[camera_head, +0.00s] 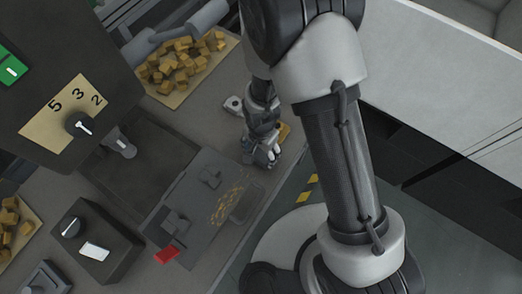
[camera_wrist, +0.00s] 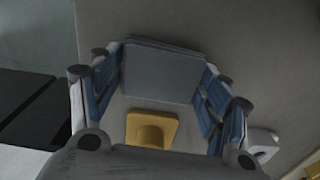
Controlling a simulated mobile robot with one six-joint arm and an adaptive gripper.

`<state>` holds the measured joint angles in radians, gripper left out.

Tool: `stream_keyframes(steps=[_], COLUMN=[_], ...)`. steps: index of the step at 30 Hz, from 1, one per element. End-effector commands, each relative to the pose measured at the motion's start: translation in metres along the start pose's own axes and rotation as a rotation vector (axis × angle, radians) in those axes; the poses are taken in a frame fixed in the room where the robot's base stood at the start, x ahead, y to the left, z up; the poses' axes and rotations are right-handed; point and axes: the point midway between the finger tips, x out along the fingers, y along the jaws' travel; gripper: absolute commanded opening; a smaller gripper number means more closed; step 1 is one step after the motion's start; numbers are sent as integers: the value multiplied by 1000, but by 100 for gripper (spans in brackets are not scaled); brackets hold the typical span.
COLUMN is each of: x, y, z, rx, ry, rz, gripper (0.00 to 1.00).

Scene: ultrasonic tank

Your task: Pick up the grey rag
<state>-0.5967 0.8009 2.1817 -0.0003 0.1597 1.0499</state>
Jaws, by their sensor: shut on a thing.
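The grey rag (camera_wrist: 162,74) shows in the wrist view as a folded flat grey rectangle between the blue-padded fingers. My gripper (camera_wrist: 160,88) is shut on it, with one finger at each side edge. In the head view my gripper (camera_head: 262,155) is low over the bench near its front edge, and I cannot make out the rag there. I cannot tell whether the rag touches the bench.
A yellow piece (camera_wrist: 152,129) lies close by my gripper. A small pale fitting (camera_head: 233,104) is behind it. A grey lidded unit (camera_head: 200,205) with a red tab (camera_head: 166,255) lies left. A tray (camera_head: 172,99) of yellow blocks stands farther back, beside a dial panel (camera_head: 60,125).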

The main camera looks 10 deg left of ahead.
Motion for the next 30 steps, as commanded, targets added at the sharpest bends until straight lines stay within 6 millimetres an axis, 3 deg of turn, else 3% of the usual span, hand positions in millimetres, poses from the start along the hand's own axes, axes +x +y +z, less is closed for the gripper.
stream_keyframes(steps=[8, 21, 30], x=[-34, -156, -195], y=[-1, -1, 0], z=[-1, -1, 0], rx=[0, 0, 0], ry=[2, 3, 1], rz=[-4, -5, -1], gripper=[47, 47, 47])
